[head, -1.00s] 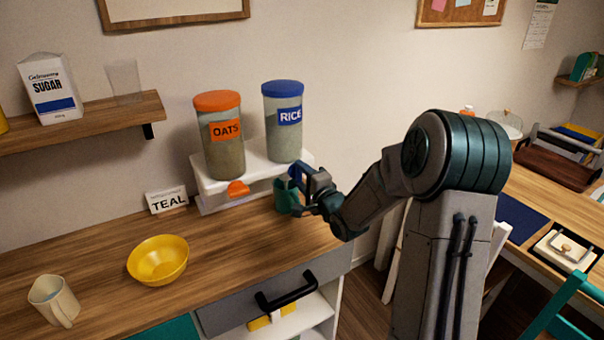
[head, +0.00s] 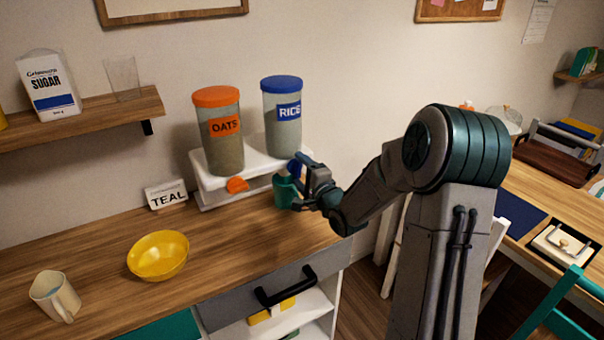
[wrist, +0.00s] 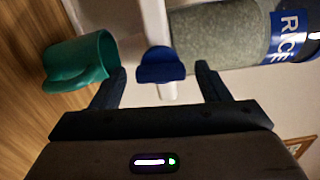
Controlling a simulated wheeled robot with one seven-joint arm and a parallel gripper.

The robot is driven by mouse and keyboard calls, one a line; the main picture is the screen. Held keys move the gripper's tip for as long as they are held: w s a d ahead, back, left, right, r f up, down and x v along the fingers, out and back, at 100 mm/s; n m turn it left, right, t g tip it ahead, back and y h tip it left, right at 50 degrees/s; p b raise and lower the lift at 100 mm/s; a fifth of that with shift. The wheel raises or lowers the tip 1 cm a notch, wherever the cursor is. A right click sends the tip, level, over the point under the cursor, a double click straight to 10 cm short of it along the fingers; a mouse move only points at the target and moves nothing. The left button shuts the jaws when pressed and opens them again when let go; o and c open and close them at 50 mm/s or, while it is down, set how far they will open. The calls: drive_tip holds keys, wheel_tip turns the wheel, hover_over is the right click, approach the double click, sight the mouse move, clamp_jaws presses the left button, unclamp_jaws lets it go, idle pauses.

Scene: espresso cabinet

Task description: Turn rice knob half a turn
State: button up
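The rice dispenser (head: 283,125) has a blue lid and a blue RICE label; it also shows sideways in the wrist view (wrist: 215,40). Its blue knob (wrist: 160,66) is on the front of the white stand; in the head view the knob (head: 294,168) is partly covered by my gripper. My gripper (wrist: 160,72) is open, with one fingertip on either side of the knob and gaps between. In the head view my gripper (head: 302,181) is in front of the stand. A teal cup (wrist: 82,62) is beside one finger, below the knob; it also shows in the head view (head: 285,192).
The oats dispenser (head: 219,133) with its orange knob (head: 237,185) stands left on the same white stand (head: 207,191). A TEAL card (head: 167,195), yellow bowl (head: 158,256) and cream mug (head: 55,297) are on the counter. The counter's middle is clear.

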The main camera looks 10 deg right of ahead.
drive_tip(key=shift+s, duration=0.1)
drive_tip(key=b+v, duration=0.1)
drive_tip(key=v, duration=1.2)
drive_tip(key=shift+s, duration=0.3)
drive_tip(key=shift+d, duration=0.15)
